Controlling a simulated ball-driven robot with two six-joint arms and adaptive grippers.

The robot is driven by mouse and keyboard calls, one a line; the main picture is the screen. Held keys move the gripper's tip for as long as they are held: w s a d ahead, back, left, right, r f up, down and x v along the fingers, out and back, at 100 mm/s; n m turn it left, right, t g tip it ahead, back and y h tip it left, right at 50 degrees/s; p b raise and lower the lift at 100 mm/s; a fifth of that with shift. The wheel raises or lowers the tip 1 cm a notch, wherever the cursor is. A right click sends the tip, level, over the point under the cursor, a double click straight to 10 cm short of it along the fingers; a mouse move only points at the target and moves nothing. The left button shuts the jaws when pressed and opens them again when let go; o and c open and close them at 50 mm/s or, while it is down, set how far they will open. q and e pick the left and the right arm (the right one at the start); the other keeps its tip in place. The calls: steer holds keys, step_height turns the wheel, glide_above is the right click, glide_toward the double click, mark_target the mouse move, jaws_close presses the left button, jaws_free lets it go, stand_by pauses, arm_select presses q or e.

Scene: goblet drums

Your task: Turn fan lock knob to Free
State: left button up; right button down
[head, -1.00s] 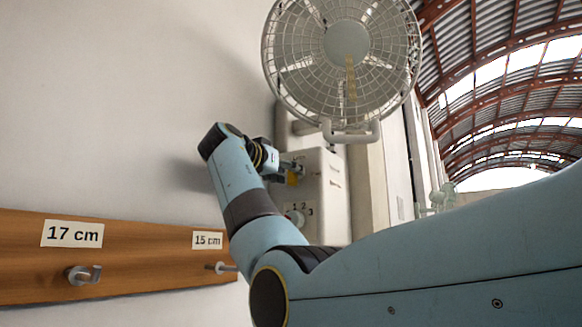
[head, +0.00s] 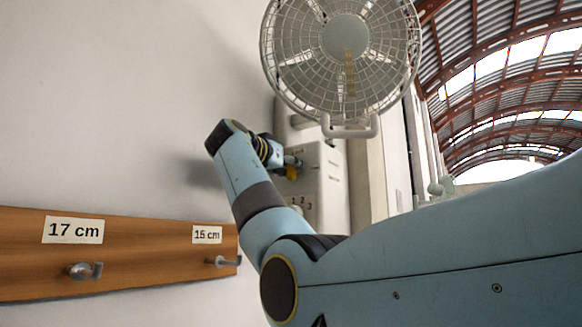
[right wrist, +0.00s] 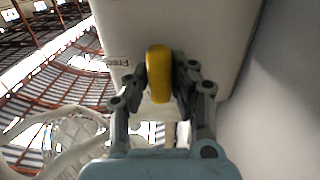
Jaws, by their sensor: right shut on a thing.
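A white wall fan (head: 345,45) with a round wire guard stands above a pale control box (head: 328,185) on the wall. A yellow lock knob (head: 292,173) sits on the box's front. In the right wrist view the yellow knob (right wrist: 158,72) stands between the two grey fingers of my right gripper (right wrist: 160,92), which is shut on it. My left gripper is in neither view.
Below the knob, numbers 1, 2, 3 (head: 301,202) mark a second control, mostly hidden behind my arm. A wooden rail (head: 150,235) with two metal hooks and "17 cm" and "15 cm" labels runs along the wall at lower left. The wall above it is bare.

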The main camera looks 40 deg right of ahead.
steer(key=n+p, duration=0.1)
steer(key=n, duration=0.3)
steer(key=shift+w, duration=0.1)
steer(key=n+p, duration=0.1)
steer(key=n, duration=0.4)
steer(key=shift+w+a+p, duration=0.1)
steer(key=shift+p, duration=0.2)
steer(key=n+p, duration=0.2)
steer(key=n, duration=0.2)
steer(key=shift+f+n, duration=0.1)
steer(key=shift+n, duration=0.2)
steer(key=shift+f+n+p, duration=0.2)
steer(key=shift+n+p, duration=0.9)
steer(key=shift+n, duration=1)
steer(key=c, duration=1.2)
jaws_free()
steer(key=shift+w, duration=0.1)
steer(key=shift+o, duration=0.2)
